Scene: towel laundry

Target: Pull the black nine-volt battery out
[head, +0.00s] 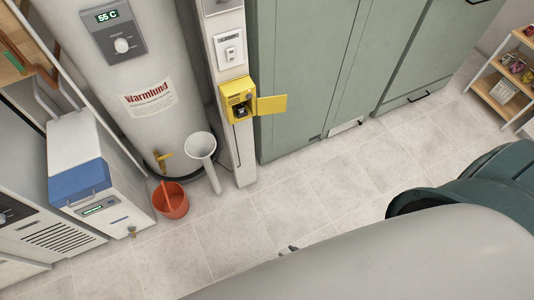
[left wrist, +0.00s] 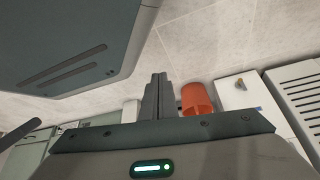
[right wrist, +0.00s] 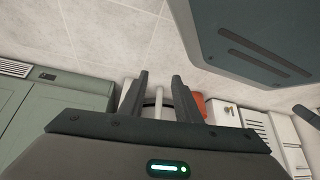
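A small yellow box (head: 235,88) is mounted on the white post in the head view, with its yellow door (head: 272,104) swung open to the right. A small dark block, seemingly the black nine-volt battery (head: 241,112), sits inside its lower part; detail is too small to tell. My right gripper (head: 289,249) shows only as a dark tip at the bottom of the head view, well below the box. In the right wrist view its fingers (right wrist: 160,85) are apart and empty. My left gripper's fingers (left wrist: 157,88) are together with nothing visible between them.
A water heater (head: 150,60) stands left of the post (head: 243,165). A white funnel-topped pipe (head: 203,148) and an orange bucket (head: 170,200) stand below. Green cabinets (head: 310,70) are to the right. The tiled floor (head: 320,195) in front is clear.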

